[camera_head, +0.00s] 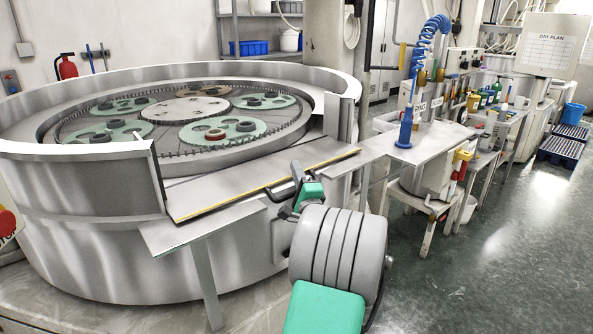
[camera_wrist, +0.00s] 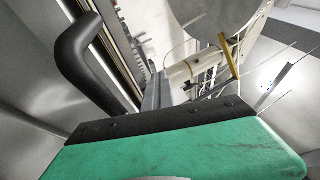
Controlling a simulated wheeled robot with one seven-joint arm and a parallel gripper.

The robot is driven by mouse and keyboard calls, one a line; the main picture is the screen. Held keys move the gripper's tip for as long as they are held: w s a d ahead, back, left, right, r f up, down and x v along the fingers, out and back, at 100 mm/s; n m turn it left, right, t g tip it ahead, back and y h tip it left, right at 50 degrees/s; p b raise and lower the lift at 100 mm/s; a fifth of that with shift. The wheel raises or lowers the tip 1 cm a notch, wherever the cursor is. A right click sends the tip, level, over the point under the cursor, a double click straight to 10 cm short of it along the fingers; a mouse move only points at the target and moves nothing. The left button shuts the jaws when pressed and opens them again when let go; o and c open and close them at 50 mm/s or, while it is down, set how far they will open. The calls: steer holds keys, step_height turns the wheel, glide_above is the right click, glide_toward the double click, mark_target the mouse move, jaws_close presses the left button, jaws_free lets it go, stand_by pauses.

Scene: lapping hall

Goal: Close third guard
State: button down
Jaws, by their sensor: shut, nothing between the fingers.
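The big round lapping machine (camera_head: 90,190) has a grey guard wall around it with a gap at the front. In that gap a flat grey guard panel (camera_head: 235,185) with a yellow strip lies folded down, sloping outward. A black bar handle (camera_wrist: 85,60) shows at the upper left of the wrist view. My gripper (camera_head: 299,190), with green and black parts, is at the panel's outer edge, near the handle. It is shut with nothing between the fingers. In the head view my gripper and the handle overlap, so I cannot tell whether they touch.
A grey side shelf (camera_head: 415,145) with a blue coiled hose (camera_head: 430,35) stands right of the machine. Benches with bottles (camera_head: 490,95) run further back. The green floor (camera_head: 500,240) at right is clear. Inside the machine are green toothed discs (camera_head: 222,131).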

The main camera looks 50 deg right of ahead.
steer(key=c, duration=2.2)
jaws_free()
steer(key=c, duration=1.4)
jaws_free()
steer(key=f+b+v, duration=0.2)
steer(key=b+v, duration=0.5)
steer(key=v, duration=0.2)
steer(key=shift+w+b, duration=0.4)
steer(key=shift+d+r, duration=0.15)
steer(key=shift+r, duration=0.1)
steer(key=shift+s, duration=0.1)
